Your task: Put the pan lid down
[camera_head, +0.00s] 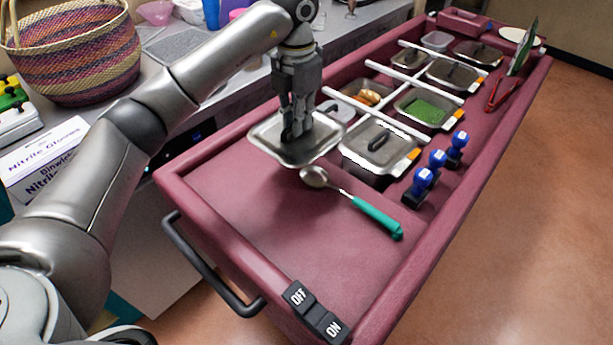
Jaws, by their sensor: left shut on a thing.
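The pan lid (271,141) is a silver rectangular lid at the left side of the maroon cart top (262,208). My left gripper (292,132) points down and is shut on the lid's handle, which its fingers mostly hide. The lid looks roughly level; I cannot tell whether it touches the cart surface. Its right edge is close to the nearest covered pan (362,158). A ladle (350,200) with a teal handle lies just in front of the lid. My right gripper is not in view.
Several metal pans fill the cart's far part, one with green food (427,111). Blue-topped items (437,160) stand along the right side. OFF and ON blocks (314,312) sit at the front edge. The cart's front left surface is clear. A woven basket (75,50) stands on the counter.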

